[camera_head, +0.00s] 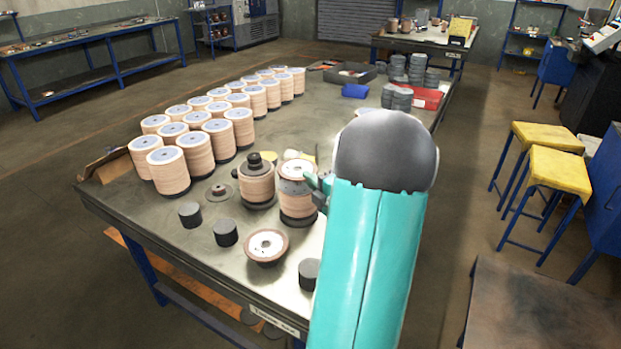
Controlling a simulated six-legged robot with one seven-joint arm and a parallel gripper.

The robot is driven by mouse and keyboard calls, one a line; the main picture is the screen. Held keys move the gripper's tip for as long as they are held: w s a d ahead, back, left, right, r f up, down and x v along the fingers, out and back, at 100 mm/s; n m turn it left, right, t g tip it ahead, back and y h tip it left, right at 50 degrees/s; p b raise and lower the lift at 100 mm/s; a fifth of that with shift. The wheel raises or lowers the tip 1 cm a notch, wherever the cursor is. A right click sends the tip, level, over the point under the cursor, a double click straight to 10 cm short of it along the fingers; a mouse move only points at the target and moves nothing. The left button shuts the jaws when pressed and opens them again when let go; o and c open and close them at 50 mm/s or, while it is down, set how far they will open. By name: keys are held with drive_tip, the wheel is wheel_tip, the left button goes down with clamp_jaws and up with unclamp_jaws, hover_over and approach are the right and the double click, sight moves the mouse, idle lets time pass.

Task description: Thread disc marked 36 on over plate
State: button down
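A stack of tan discs (297,203) stands near the table's middle, with a grey band and a pale, brown-rimmed disc (296,169) at its top. My gripper (315,186) is at the right side of this top; my teal arm hides most of it. I cannot tell whether its fingers are shut on the top disc. A single brown-rimmed disc (267,245) with a pale centre lies near the front edge. A flat plate (219,192) with a small central knob lies to the left. No 36 marking is legible.
A shorter tan stack (257,186) with black pieces on top stands left of my gripper. Black cylinders (226,232) stand near the front edge of the table (150,213). Rows of tan stacks (169,171) fill the back left. A red bin (427,98) is at the back right.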

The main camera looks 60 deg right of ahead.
drive_tip(key=shift+f, duration=0.7)
idle(0.3)
drive_tip(key=shift+f, duration=1.05)
drive_tip(key=c, duration=1.6)
unclamp_jaws()
drive_tip(key=shift+o, duration=0.3)
drive_tip(key=shift+f, duration=0.2)
